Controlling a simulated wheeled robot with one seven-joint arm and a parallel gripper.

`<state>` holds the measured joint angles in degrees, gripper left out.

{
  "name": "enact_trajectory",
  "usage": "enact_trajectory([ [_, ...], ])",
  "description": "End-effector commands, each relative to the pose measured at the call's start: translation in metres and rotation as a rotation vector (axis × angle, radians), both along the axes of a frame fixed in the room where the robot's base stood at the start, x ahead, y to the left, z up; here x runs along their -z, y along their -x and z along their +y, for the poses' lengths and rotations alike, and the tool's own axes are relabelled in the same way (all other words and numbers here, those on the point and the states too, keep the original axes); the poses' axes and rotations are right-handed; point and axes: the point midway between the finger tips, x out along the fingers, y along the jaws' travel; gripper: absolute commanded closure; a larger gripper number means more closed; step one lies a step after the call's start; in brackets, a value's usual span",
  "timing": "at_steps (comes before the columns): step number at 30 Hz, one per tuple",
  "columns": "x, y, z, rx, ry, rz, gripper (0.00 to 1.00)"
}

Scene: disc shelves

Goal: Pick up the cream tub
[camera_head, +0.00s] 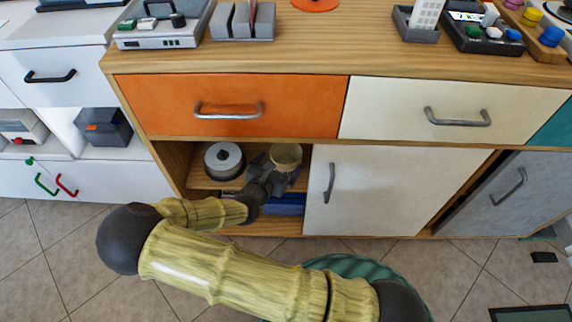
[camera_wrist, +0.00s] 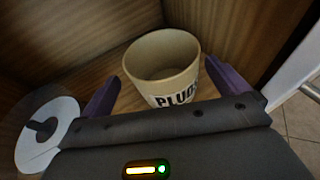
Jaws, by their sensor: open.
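The cream tub (camera_wrist: 160,75) stands upright inside the open cabinet compartment, with dark letters "PLUG" on its side. In the head view the tub (camera_head: 286,156) sits right of my gripper's wrist. My gripper (camera_wrist: 160,95) is open, with one purple finger to the left of the tub and one to the right. The tub's near lower part is hidden by my gripper's body in the wrist view. I cannot tell whether either finger touches it.
A grey round spool (camera_head: 224,160) stands left of the tub; its pale disc (camera_wrist: 47,133) shows in the wrist view. A blue item (camera_head: 285,204) lies below. A white sliding door (camera_head: 390,190) closes off the right side. Wooden walls bound the compartment.

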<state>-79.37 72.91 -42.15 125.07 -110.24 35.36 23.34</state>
Motion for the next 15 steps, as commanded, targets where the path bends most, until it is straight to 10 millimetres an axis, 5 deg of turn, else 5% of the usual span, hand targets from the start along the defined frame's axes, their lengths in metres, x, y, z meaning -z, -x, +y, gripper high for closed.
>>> enact_trajectory([
  [15,0.016,-0.042,-0.024,0.002,0.001,0.0,0.0],
])
